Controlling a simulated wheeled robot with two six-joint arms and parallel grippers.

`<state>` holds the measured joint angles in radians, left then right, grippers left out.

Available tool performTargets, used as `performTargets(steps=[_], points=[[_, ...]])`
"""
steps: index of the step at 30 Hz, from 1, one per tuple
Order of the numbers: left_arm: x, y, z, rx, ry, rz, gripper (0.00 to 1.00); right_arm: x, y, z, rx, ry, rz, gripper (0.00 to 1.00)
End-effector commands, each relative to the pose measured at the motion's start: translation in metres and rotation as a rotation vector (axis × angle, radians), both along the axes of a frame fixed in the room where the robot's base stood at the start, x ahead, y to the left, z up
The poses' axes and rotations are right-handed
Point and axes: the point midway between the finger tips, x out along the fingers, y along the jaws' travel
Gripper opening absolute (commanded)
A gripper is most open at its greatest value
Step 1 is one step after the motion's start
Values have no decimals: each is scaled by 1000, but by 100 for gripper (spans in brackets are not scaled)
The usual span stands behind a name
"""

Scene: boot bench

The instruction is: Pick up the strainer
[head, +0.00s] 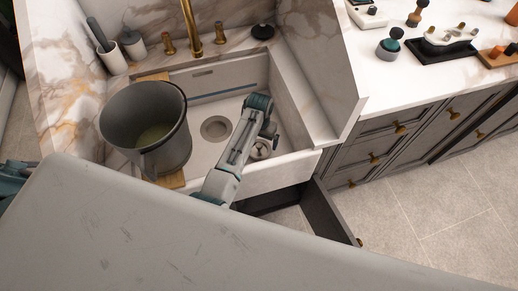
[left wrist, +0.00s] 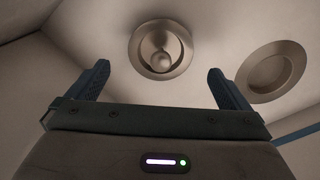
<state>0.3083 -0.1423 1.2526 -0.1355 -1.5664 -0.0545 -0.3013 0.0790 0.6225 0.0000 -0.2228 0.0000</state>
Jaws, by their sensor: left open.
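The strainer (head: 261,150), a small round metal basket with a central knob, sits on the sink floor near the sink's front right. It also shows in the left wrist view (left wrist: 160,48), ahead of the fingers and roughly centred between them. My left gripper (head: 268,131) is over the sink, just above and beside the strainer in the head view. Its two fingers (left wrist: 160,80) are apart with nothing between them, and I see no contact with the strainer. My right gripper is not in view.
The sink drain (head: 215,128) lies left of the strainer and shows in the left wrist view (left wrist: 272,72). A large grey pot (head: 172,152) stands on a wooden board at the sink's left. A brass faucet (head: 194,30) rises behind. An open drawer (head: 332,215) juts out below.

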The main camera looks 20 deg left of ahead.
Motion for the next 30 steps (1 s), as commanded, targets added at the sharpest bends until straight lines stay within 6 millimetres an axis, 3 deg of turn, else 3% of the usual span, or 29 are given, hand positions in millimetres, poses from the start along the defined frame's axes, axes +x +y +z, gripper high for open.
performTargets(steps=[8, 16, 26, 30], points=[[-1, 1, -23, 1, 0, 0, 100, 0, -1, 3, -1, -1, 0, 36], [-6, 3, -61, 1, -1, 0, 100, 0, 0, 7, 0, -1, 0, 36], [-6, 3, -69, 0, -3, 1, 100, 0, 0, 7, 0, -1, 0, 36], [-6, 3, -69, 0, -3, 1, 74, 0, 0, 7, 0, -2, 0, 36]])
